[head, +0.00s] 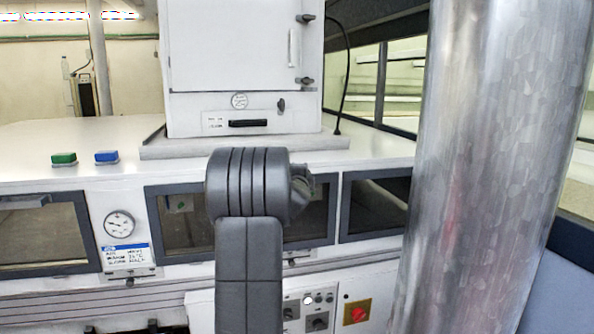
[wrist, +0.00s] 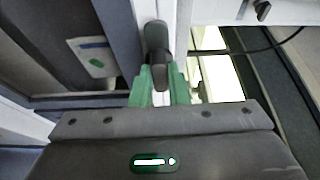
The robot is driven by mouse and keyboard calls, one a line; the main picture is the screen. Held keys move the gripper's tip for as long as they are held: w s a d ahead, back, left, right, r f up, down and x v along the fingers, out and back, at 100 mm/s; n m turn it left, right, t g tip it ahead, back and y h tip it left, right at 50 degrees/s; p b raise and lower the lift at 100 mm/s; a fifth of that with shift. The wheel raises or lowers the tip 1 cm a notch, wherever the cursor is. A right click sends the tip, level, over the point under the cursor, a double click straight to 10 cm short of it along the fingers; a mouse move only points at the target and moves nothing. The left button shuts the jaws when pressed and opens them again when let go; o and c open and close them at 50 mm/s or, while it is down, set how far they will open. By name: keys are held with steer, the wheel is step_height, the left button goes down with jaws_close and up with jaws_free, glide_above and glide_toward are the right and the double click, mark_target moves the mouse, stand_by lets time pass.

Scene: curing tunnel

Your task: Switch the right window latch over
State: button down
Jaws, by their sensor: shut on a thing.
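A dark grey latch handle (wrist: 156,38) shows in the wrist view on a pale frame post beside a dark window. My gripper (wrist: 162,76) has its two green fingers around the lower part of this handle, shut on it. The handle runs roughly along the line of the fingers. In the head view my arm covers the middle window (head: 305,218) in part, and my fingertips and the held latch are hidden behind it.
A white cabinet (head: 240,50) stands on the tunnel top. A green button (head: 64,158) and a blue button (head: 106,157) sit to its left. A gauge (head: 119,224) and a red knob (head: 357,313) are on the front. A black cable (wrist: 265,48) runs near the gripper.

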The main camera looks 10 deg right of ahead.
steer(key=shift+a+r, duration=0.1)
steer(key=shift+r, duration=0.4)
steer(key=c, duration=1.7)
jaws_free()
steer(key=shift+c, duration=0.2)
steer(key=o, duration=0.3)
steer(key=shift+a, duration=0.15)
steer(key=shift+o, duration=0.2)
steer(key=b+v, duration=0.2)
steer(key=v, duration=1.1)
steer(key=shift+s+a+b, duration=0.25)
steer(key=shift+s+b, duration=0.05)
steer(key=shift+b, duration=0.1)
steer(key=shift+w, duration=0.1)
steer(key=p+x, duration=0.3)
steer(key=x, duration=1)
steer(key=shift+w+d+f, duration=0.25)
steer(key=shift+d+f, duration=0.1)
steer(key=shift+d, duration=0.05)
